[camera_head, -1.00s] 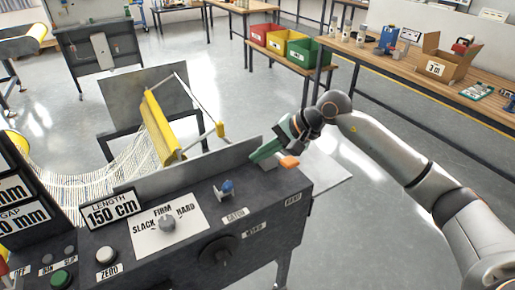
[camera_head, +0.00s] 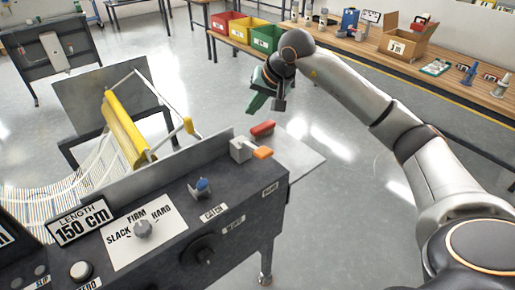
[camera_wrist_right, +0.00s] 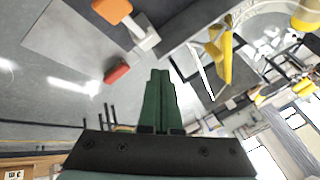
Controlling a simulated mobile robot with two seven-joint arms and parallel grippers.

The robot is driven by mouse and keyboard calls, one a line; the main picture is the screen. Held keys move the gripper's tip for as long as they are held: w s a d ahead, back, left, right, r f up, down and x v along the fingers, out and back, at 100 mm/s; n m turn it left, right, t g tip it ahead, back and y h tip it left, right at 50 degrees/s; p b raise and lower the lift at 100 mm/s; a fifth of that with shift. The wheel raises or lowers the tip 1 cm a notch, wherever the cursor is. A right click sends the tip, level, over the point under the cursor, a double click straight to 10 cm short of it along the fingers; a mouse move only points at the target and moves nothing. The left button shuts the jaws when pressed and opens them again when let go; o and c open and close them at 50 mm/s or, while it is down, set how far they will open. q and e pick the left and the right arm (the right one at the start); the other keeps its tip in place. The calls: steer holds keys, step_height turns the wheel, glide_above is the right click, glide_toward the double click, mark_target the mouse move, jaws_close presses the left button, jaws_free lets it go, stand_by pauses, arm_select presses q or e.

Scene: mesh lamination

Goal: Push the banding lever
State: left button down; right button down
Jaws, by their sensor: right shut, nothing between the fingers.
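The banding lever, with an orange handle (camera_head: 263,153) on a grey block (camera_head: 238,150), sits at the right end of the dark machine top, above the BAND label (camera_head: 270,190). It also shows at the top of the right wrist view (camera_wrist_right: 112,10). My right gripper (camera_head: 252,104) has green fingers, is shut and empty, and hangs beyond the lever, apart from it. Its shut fingertips (camera_wrist_right: 160,75) point toward the machine in the wrist view. My left gripper is not in view.
A red block (camera_head: 262,129) lies on the grey side plate (camera_head: 300,160) behind the lever. The blue catch knob (camera_head: 202,187) and tension dial (camera_head: 143,229) are on the panel. A yellow roller bar (camera_head: 125,127) stands at the left. Open floor lies right of the machine.

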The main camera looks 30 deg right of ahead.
mark_target(258, 148)
steer(key=f+b, duration=0.2)
steer(key=s+f+b, duration=0.1)
steer(key=f+b, duration=0.1)
steer(key=f, duration=0.1)
steer(key=f+b, duration=0.3)
steer(key=shift+s+d, duration=0.1)
steer(key=shift+s, duration=0.3)
steer(key=shift+f, duration=0.1)
stand_by(0.6)
stand_by(0.9)
steer(key=shift+s+f+b, duration=0.15)
steer(key=shift+f+b, duration=0.2)
steer(key=shift+f, duration=0.05)
